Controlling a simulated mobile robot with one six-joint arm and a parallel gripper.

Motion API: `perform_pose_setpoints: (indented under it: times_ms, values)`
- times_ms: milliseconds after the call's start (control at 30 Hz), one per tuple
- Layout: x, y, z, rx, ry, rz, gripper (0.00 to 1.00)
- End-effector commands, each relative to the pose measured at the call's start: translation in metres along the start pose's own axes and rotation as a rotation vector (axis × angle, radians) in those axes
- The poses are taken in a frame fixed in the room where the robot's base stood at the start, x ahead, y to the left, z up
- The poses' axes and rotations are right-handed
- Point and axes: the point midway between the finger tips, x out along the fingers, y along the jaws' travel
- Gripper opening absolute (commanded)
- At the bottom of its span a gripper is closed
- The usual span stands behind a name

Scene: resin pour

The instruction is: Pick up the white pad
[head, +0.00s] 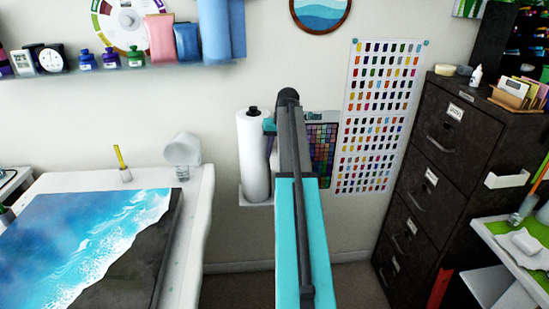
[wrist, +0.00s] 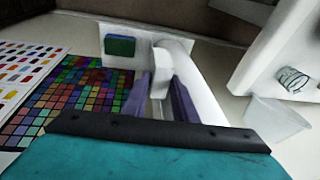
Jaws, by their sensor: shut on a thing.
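The white pad (wrist: 159,72) shows in the wrist view as a small pale block between the two purple fingers of my gripper (wrist: 161,90). My gripper is shut on it. The pad is close to a white upright roll (wrist: 201,92); I cannot tell whether they touch. A green pad (wrist: 120,46) lies on the white wall shelf (wrist: 105,35), beyond the fingers and left of the white pad. In the head view my arm hides the fingertips and the held pad, and the roll (head: 253,157) stands just left of the arm.
Colour charts (head: 379,115) hang on the wall right of the arm. A dark filing cabinet (head: 440,165) stands at the right. A white table (head: 192,230) with a blue wave painting (head: 85,245) is at the left.

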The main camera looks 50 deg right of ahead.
Motion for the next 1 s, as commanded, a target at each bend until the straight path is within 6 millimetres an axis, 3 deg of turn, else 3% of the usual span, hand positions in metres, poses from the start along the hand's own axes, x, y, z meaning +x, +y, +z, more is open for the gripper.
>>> perform_pose_setpoints:
  times_ms: [267,700,1000]
  values:
    - [-0.005,0.000,-0.002,-0.002,0.002,0.001,0.00]
    - [-0.034,-0.005,-0.010,-0.001,0.001,0.000,0.00]
    - [-0.041,-0.009,0.019,-0.001,0.002,0.000,0.00]
